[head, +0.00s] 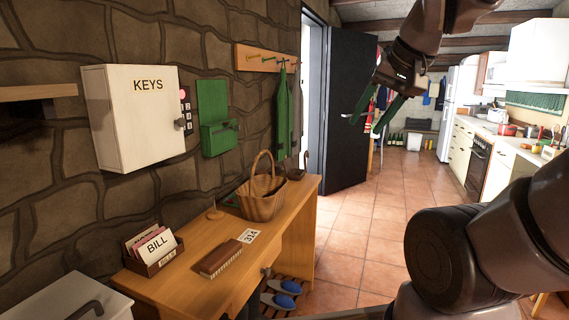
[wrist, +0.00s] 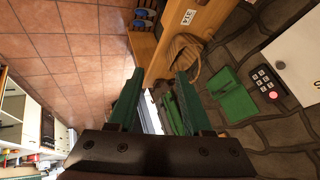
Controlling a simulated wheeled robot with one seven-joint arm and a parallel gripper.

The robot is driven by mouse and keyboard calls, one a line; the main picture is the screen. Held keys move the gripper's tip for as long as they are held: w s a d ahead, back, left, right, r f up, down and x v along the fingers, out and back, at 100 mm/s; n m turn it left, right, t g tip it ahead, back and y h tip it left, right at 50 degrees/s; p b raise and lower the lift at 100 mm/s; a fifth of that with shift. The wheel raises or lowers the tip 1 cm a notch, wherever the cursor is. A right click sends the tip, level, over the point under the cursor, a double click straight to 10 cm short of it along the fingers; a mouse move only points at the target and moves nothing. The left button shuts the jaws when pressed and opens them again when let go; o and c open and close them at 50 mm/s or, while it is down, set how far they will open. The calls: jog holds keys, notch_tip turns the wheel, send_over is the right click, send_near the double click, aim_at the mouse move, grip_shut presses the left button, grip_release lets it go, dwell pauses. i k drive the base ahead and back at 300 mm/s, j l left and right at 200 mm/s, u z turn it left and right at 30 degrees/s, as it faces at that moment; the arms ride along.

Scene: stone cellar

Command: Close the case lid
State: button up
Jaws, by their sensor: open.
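A pale box (head: 60,297) with a dark curved handle is cut off at the bottom left of the head view; I cannot tell whether it is the case or how its lid stands. A white box marked KEYS (head: 135,118) hangs on the stone wall, its front looking shut; part of a white box also shows at the right of the wrist view (wrist: 297,55). My gripper (head: 375,112) is raised in the air right of the wall rack, well apart from both boxes. Its green fingers are spread and empty in the wrist view (wrist: 160,75).
A wooden table (head: 205,285) along the wall holds a bill box (head: 152,262), a brown flat book-like item (head: 219,259), a 314 card (head: 248,236) and a wicker basket (head: 262,200). Blue slippers (head: 280,300) lie below. A dark door (head: 350,110) stands open; the tiled floor (head: 385,210) is clear.

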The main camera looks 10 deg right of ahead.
aim_at(287, 165)
jog(key=i+l+u, duration=0.15)
jog(key=i+l, duration=0.35)
jog(key=i+l+u, duration=0.1)
jog(key=i+l, duration=0.15)
jog(key=i+l+u, duration=0.15)
jog(key=i+l, duration=0.15)
jog(key=i+l+u, duration=0.1)
jog(key=i+l, duration=0.15)
jog(key=l, duration=0.15)
jog(key=i+l+u, duration=0.15)
jog(key=l, duration=0.2)
jog(key=i+l+u, duration=0.1)
jog(key=i+l, duration=0.2)
jog(key=i+l+u, duration=0.15)
jog(key=l, duration=0.3)
